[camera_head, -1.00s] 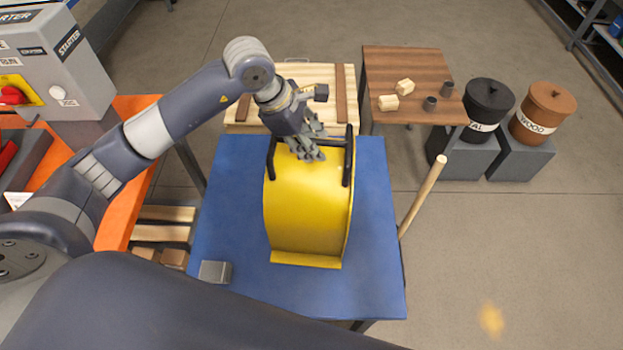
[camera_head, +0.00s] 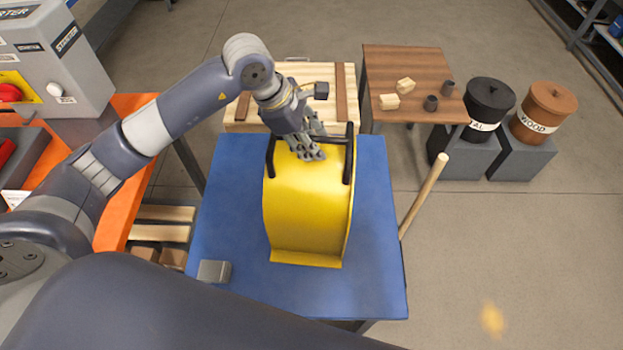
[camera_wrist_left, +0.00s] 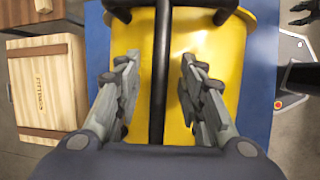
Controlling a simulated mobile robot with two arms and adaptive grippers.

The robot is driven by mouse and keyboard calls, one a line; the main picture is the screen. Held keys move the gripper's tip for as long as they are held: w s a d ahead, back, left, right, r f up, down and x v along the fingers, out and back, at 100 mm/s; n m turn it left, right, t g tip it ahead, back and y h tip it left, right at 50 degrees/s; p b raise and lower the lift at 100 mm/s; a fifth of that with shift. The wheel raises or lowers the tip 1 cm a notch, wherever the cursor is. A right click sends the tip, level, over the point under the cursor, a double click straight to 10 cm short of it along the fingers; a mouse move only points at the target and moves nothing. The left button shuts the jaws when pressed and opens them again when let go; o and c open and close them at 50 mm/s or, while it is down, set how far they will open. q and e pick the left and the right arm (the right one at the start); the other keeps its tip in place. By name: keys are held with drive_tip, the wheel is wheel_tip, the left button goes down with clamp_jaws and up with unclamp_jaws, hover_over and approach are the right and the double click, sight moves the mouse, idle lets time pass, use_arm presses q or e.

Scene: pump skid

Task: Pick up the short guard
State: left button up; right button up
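The short guard is a curved yellow cover (camera_head: 305,210) with black bars at its far end, standing on a blue-topped table (camera_head: 375,230). My left gripper (camera_head: 312,153) is over the guard's far end, pointing down. In the left wrist view, its fingers (camera_wrist_left: 160,88) are spread to either side of a black crossbar (camera_wrist_left: 159,60), with clear gaps on both sides. The yellow surface (camera_wrist_left: 205,40) lies beneath them. In the head view the gripper hides part of the crossbar. A dark claw-like shape, perhaps my right gripper (camera_wrist_left: 303,14), shows at the wrist view's upper right corner.
A small grey block (camera_head: 214,271) lies on the blue table's near left. A wooden stick (camera_head: 424,195) leans at its right edge. A wooden crate (camera_head: 330,85) and a brown table (camera_head: 410,60) stand beyond. An orange bench (camera_head: 125,200) is at the left.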

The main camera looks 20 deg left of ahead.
use_arm(q)
drive_tip(key=shift+c, duration=0.5)
clamp_jaws()
drive_tip(key=shift+w+r, duration=0.1)
drive_tip(key=shift+r, duration=0.05)
